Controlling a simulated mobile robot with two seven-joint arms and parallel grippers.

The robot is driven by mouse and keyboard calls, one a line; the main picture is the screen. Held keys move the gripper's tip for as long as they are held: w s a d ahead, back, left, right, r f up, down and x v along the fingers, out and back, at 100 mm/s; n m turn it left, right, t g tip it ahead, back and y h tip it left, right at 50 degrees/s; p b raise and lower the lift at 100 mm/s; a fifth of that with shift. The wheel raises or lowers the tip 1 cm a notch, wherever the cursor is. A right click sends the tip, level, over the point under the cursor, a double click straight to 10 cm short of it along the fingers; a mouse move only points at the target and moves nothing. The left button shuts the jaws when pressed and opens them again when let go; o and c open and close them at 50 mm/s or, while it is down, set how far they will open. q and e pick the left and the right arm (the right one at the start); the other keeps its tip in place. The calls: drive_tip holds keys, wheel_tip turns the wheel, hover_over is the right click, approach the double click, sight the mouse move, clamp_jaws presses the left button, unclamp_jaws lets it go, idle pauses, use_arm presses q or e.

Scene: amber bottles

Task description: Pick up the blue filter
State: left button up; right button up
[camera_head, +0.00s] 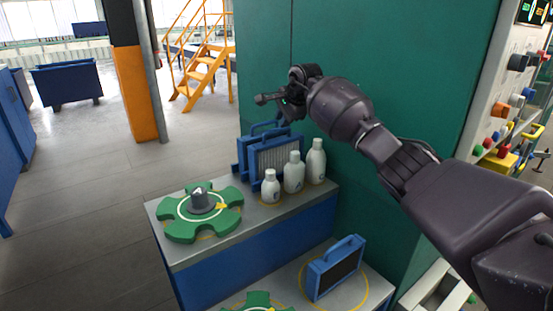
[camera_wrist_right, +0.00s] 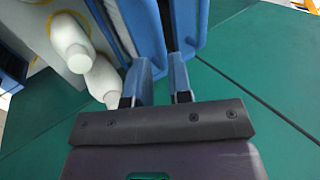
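Two blue-framed filters stand side by side at the back of the upper shelf; the front one (camera_head: 277,157) has a pale grey pleated face, and the other (camera_head: 242,158) is partly hidden behind it. A blue filter with a dark face and a top handle (camera_head: 335,268) stands on the lower shelf. My right gripper (camera_head: 283,113) is above the upper pair. In the right wrist view its blue fingers (camera_wrist_right: 162,68) are apart with nothing seen between them, and blue filter frames (camera_wrist_right: 190,28) show just beyond. My left gripper is out of view.
White bottles (camera_head: 293,172) stand right in front of the upper filters; two also show in the right wrist view (camera_wrist_right: 72,45). A green lobed wheel (camera_head: 182,229) lies at the shelf's left. A green wall (camera_head: 420,60) rises close behind. Another green part (camera_head: 258,302) is below.

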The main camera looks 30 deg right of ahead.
sight(275, 131)
drive_tip(key=shift+a+x, duration=0.15)
drive_tip(key=shift+x, duration=1.45)
drive_tip(key=shift+a+x, duration=0.15)
drive_tip(key=shift+x, duration=1.45)
drive_tip(key=shift+s, duration=0.1)
clamp_jaws()
